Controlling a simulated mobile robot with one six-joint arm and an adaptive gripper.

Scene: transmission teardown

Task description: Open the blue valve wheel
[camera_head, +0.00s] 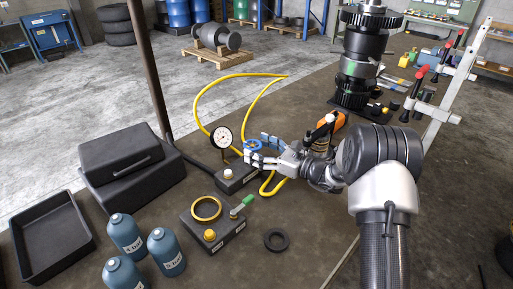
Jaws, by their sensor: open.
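A small blue valve wheel (252,146) shows near the middle of the head view, just above a dark block (236,177) on the bench. My gripper (257,157) comes in from the right, close to the wheel. Its fingers are open and overlap the wheel's lower edge in this view. I cannot tell whether they touch it. Part of the valve body is hidden behind the fingers.
A pressure gauge (221,138) stands left of the wheel, and a yellow hose (198,104) loops behind. A fixture with a green lever (241,205), a black ring (277,240), blue bottles (166,252) and an empty black tray (50,240) occupy the front.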

